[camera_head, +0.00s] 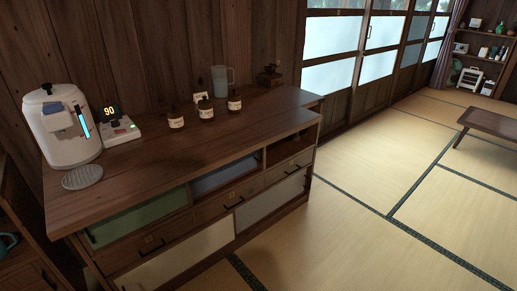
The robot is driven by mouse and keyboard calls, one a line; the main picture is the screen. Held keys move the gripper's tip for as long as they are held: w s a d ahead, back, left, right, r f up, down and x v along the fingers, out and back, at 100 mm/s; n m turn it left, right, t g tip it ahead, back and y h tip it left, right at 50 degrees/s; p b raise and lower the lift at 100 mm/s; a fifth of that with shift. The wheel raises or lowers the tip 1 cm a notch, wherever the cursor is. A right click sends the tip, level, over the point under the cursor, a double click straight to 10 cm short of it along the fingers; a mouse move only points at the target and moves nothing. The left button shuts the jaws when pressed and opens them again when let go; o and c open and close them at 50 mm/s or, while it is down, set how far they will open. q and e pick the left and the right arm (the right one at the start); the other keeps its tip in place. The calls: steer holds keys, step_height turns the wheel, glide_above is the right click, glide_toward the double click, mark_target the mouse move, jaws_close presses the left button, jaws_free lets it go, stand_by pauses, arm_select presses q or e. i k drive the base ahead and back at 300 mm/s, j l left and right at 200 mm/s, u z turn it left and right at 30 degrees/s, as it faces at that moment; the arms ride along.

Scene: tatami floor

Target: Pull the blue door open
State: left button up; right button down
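The blue door (226,175) is a small blue-grey panel in the upper row of the front of the wooden cabinet (186,147). It sits between a green panel (138,217) on the left and a dark open compartment (290,148) on the right. The panel looks set back under the cabinet top and fills its section. I cannot make out a handle on it. Neither of my grippers shows in the head view.
A white kettle-like appliance (65,130), a display reading 90 (109,112), a round grey disc (82,177), brown bottles (205,107) and a clear pitcher (222,82) stand on the cabinet. Tatami floor (350,225) is open to the right; a low table (492,124) stands farther off.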

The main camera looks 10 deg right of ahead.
mark_target(206, 183)
steer(key=i+l, duration=0.35)
steer(key=l, duration=0.15)
steer(key=i+l, duration=0.35)
steer(key=l, duration=0.2)
